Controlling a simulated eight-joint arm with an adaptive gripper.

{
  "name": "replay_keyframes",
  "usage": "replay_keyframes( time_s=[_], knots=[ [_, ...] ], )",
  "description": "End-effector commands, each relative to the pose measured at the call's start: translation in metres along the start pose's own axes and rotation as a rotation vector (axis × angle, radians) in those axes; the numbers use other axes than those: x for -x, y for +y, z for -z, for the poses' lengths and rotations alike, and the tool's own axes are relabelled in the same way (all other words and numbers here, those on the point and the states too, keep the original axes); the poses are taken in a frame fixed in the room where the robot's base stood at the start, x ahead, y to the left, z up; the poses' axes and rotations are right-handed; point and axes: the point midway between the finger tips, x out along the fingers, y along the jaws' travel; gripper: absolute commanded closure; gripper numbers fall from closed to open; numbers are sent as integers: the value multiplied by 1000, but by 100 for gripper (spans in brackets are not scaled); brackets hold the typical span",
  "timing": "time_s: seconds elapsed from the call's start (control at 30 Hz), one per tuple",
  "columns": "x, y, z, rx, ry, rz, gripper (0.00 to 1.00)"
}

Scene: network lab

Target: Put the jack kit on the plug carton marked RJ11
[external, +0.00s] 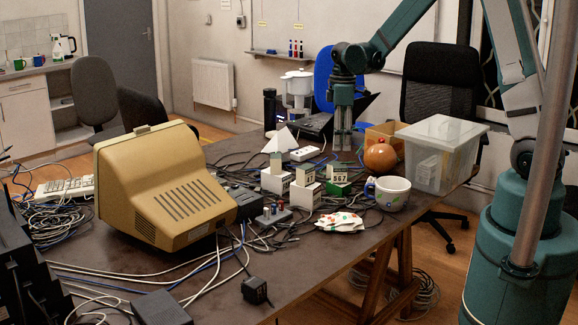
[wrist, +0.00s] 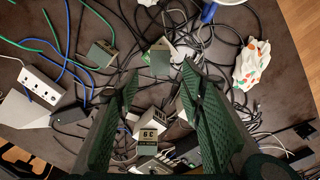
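My gripper (external: 342,146) points down above the far right part of the table. In the wrist view my gripper (wrist: 159,74) is open, with nothing between its fingers. Several small white, grey and green cartons stand below it, including a grey-green one (wrist: 157,57) beyond the fingertips and a labelled one (wrist: 151,132) between the fingers. In the external view, one green-and-white carton (external: 341,176) bears the number 567. A grey-green-topped carton (external: 275,179) stands to its left. I cannot read RJ11 on any carton, nor tell which item is the jack kit.
A mug (external: 392,194), a spotted cloth (external: 340,222), an orange round object (external: 380,156) and a clear bin (external: 447,152) stand right of or near the cartons. Loose cables surround them. A power strip (external: 306,154) lies behind; a beige monitor (external: 165,190) fills the left.

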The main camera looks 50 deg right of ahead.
Motion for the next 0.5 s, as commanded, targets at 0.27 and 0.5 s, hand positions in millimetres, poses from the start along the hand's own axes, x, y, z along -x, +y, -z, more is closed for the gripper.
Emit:
replay_keyframes(
  time_s=[0.27, 0.5],
  knots=[
    [12, -7, -2, -20, 10, -12, 61],
    [43, -25, -7, -77, 39, -47, 61]
  ],
)
